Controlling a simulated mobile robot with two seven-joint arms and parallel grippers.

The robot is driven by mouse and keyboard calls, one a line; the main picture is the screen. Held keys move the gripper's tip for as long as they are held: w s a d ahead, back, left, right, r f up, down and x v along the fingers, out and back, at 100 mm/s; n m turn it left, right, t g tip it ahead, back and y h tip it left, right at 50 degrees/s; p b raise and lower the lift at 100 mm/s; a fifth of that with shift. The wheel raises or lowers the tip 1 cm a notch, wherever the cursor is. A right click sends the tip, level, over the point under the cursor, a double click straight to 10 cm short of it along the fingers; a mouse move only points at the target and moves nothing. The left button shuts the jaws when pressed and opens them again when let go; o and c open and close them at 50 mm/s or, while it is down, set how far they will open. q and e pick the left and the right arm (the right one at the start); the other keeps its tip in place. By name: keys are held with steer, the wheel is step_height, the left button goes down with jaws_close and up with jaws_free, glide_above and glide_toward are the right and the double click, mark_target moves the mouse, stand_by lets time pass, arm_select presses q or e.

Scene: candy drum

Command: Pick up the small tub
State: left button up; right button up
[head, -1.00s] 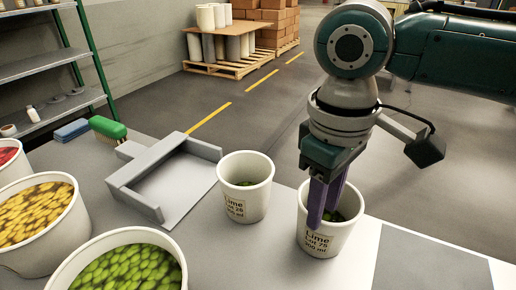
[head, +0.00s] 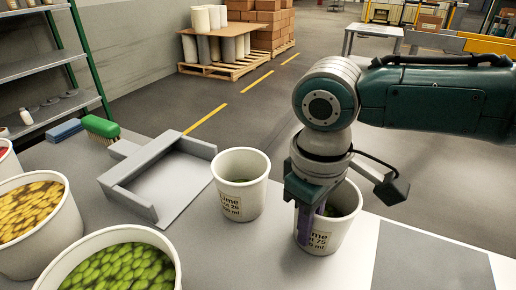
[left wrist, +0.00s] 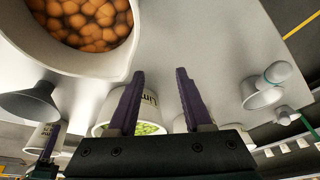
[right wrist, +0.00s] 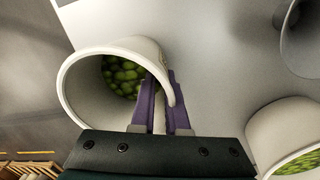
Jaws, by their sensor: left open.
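The small tub (head: 322,236) is a white tub with a "Lime" label and a few green candies at its bottom. It stands upright near the table's far edge. My right gripper (head: 307,226) comes down on its left side. In the right wrist view its purple fingers (right wrist: 161,92) are close together, straddling the wall of the tub (right wrist: 85,115), one inside and one outside. A similar "Lime" tub (head: 232,202) stands to the left, apart from the gripper. My left gripper (left wrist: 158,88) is open and empty; it is outside the head view.
Large tubs of green (head: 85,246) and yellow (head: 48,247) candies stand at the front left. A grey open tray (head: 143,204), a green brush (head: 100,128) and a blue block (head: 64,130) lie behind. A flat grey mat (head: 430,262) lies at right.

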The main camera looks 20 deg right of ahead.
jaws_close()
stand_by(0.4)
stand_by(0.7)
